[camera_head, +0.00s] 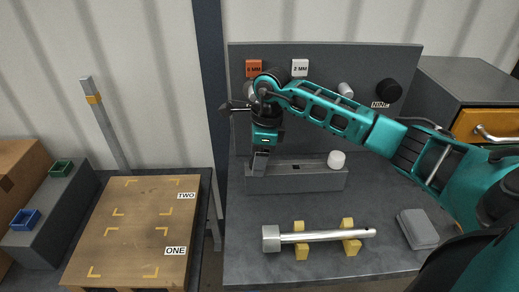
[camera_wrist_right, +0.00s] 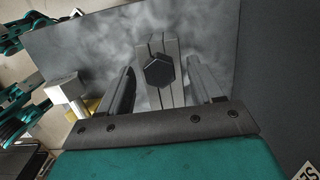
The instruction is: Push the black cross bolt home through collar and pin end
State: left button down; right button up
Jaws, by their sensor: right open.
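My right gripper (camera_head: 260,163) points down over the left end of the grey rack (camera_head: 315,182), near the back panel. In the right wrist view my right gripper (camera_wrist_right: 160,70) is open, with a finger on each side of a grey slotted block. The black hexagonal head of the bolt (camera_wrist_right: 158,72) shows between the fingers; contact cannot be told. In the head view the gripper hides that spot. A silver pin (camera_head: 320,236) with a square head and a small hole near its right end lies across yellow cradles. I cannot tell which part is the collar. My left gripper is out of view.
The back panel (camera_head: 345,115) carries an orange tag, a white tag, a pale stub and a black round fitting (camera_head: 388,91) above a NINE label. A white cylinder (camera_head: 336,160) stands at the rack's right end. A grey block (camera_head: 418,228) lies at right. A wooden board (camera_head: 135,225) is at left.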

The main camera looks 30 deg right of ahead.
jog(key=shift+c, duration=0.5)
jog(key=shift+r, duration=0.1)
grip_shut()
dwell(0.4)
